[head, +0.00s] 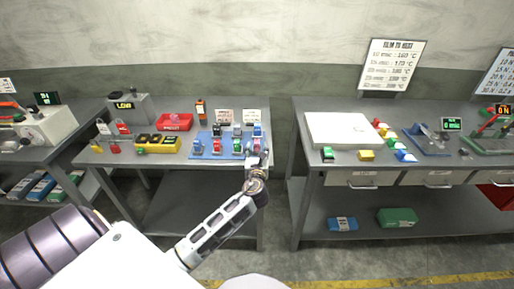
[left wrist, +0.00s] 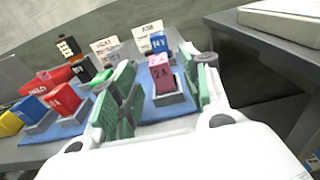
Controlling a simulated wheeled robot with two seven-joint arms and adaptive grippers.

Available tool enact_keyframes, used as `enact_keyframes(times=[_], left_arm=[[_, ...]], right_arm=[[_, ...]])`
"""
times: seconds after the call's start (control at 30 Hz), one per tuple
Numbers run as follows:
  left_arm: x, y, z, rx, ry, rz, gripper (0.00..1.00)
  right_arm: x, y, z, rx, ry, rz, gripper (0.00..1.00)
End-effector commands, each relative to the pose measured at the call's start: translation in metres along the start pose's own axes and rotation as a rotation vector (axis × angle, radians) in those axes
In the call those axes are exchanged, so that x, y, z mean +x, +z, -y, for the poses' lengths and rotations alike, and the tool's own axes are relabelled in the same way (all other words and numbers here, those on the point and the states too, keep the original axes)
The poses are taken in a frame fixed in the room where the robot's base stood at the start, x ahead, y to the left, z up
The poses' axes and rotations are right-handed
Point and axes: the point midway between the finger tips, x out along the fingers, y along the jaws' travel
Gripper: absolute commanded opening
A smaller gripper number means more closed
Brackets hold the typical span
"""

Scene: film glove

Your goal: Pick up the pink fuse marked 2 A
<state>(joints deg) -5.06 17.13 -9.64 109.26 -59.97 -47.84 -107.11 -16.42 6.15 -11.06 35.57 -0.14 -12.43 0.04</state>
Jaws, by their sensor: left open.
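The pink fuse marked 2 A (left wrist: 161,75) stands upright in a grey holder (left wrist: 172,98) on a blue board (left wrist: 60,130). My left gripper (left wrist: 163,88) is open, with one green-padded finger on each side of this fuse. A gap shows on both sides of it, wider toward the right finger. In the head view my left gripper (head: 256,158) is at the right end of the blue board (head: 207,155) and largely covers the pink fuse there. My right gripper is not in view.
A blue fuse (left wrist: 158,43) stands just behind the pink one. A red fuse (left wrist: 65,98) and other coloured fuses stand in holders to the left. Sign cards (head: 224,115) stand behind. A gap separates this table from the right bench (head: 300,150).

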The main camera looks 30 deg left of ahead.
Motion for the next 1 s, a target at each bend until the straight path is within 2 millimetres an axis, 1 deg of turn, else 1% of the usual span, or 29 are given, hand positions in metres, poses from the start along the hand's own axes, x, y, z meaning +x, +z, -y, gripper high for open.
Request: enact_keyframes(times=[0.17,0.33,0.47,0.57,0.8,1.0], left_arm=[[0.001,0.000,0.000,0.001,0.000,0.000,0.46],[0.001,0.000,0.000,0.001,0.000,0.000,0.46],[0.005,0.001,0.000,0.001,0.001,0.000,0.46],[0.011,0.003,-0.001,0.001,0.002,0.000,0.46],[0.035,0.006,-0.001,0.001,0.001,0.000,0.46],[0.050,0.006,-0.001,0.001,0.001,0.000,0.46]], right_arm=[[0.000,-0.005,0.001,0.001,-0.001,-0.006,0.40],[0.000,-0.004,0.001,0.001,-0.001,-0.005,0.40],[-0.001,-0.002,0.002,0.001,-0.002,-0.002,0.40],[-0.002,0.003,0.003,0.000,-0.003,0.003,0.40],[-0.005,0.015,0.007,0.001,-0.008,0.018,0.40],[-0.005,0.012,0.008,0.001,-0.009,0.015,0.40]])
